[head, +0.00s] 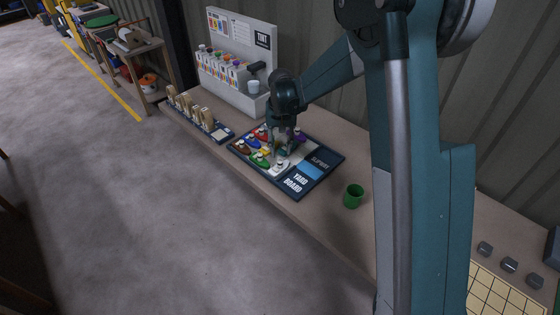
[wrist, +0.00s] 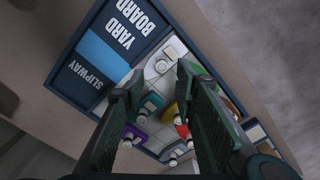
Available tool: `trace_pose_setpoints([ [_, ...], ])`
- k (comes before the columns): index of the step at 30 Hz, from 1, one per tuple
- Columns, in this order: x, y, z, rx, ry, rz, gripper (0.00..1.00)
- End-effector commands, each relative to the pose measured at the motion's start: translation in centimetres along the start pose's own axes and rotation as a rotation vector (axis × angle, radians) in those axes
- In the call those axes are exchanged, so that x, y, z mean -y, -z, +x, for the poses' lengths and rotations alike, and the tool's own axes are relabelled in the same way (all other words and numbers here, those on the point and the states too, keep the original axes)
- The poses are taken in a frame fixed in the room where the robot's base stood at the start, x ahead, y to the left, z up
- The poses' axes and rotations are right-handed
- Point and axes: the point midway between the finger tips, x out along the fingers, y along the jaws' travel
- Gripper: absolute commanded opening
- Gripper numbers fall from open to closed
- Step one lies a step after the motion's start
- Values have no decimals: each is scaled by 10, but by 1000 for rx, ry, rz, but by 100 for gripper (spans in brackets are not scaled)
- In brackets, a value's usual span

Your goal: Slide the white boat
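The white boat (head: 280,168) lies on the yard board (head: 309,189), beside the blue slipway strip (head: 309,170). In the wrist view the white boat (wrist: 160,67), with a pale round peg, shows just beyond and between my fingertips. My gripper (head: 284,148) is low over the board from behind the boat; its fingers (wrist: 157,78) are apart with nothing clearly held. Whether they touch the boat I cannot tell. The slipway (wrist: 102,55) lies left of the boat in the wrist view.
Other coloured boats crowd the board, such as a green boat (head: 260,160) close beside the white one. A green cup (head: 353,196) stands right of the board. A rack with wooden pieces (head: 195,112) stands left and a paint stand (head: 235,75) behind.

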Motion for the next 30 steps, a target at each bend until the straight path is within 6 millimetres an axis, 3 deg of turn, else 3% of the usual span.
trace_pose_setpoints([
  [20, 4, 3, 12, 8, -2, 0, 29],
  [30, 4, 3, 44, 8, -2, 0, 29],
])
